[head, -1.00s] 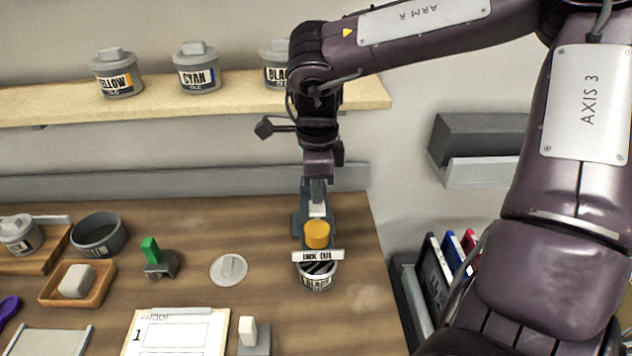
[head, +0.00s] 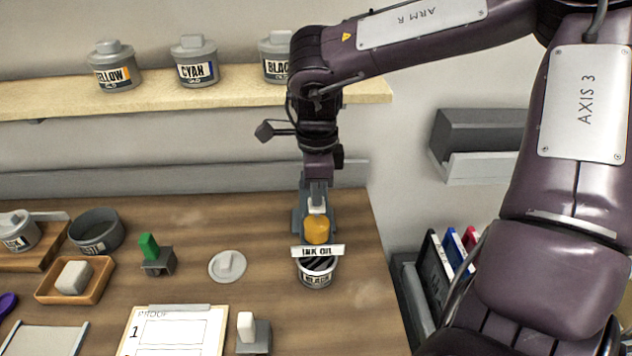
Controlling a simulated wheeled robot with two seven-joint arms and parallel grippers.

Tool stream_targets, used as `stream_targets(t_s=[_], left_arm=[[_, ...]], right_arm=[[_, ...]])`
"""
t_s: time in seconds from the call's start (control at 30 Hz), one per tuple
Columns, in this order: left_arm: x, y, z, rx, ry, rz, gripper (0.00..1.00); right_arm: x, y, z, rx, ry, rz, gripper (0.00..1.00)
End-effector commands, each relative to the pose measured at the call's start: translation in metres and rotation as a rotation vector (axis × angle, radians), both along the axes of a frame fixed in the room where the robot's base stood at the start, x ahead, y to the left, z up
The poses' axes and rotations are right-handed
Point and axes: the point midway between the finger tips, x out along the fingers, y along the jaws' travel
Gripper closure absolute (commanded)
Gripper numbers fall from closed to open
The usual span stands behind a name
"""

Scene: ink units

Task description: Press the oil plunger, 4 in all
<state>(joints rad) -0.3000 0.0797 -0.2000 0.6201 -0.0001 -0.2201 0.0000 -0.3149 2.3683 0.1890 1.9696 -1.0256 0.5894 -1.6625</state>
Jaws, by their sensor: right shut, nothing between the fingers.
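The oil plunger is an orange cap (head: 317,229) on a grey dispenser (head: 300,222) near the right side of the table. An "INK OIL" label (head: 317,251) sits on its front. My right gripper (head: 317,208) is shut and empty, pointing down just above the orange cap. I cannot tell whether its tips touch the cap. An open can marked black (head: 316,275) stands under the label, with dark stripes visible inside. My left gripper is not in view.
A grey lid (head: 227,266) lies left of the can. A green-handled tool (head: 150,247), a proof clipboard (head: 172,330) and a white-topped block (head: 250,332) stand nearby. A wall shelf (head: 235,94) holds ink cans. A rack of folders (head: 450,255) is beyond the table's right edge.

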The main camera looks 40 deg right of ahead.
Motion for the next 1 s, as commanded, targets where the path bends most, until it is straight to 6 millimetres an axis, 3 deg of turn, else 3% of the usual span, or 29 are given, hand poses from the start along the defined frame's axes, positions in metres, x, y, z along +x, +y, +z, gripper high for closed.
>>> stream_targets(t_s=[0.17, 0.43, 1.0], left_arm=[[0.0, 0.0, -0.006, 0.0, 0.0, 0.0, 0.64], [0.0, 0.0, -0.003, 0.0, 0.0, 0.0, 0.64], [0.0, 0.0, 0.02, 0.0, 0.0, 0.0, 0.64]], right_arm=[[-0.001, 0.0, -0.009, 0.0, 0.004, 0.001, 1.0], [-0.001, 0.0, -0.006, 0.002, 0.005, 0.001, 1.0], [-0.001, 0.0, 0.022, 0.0, 0.004, 0.001, 1.0]])
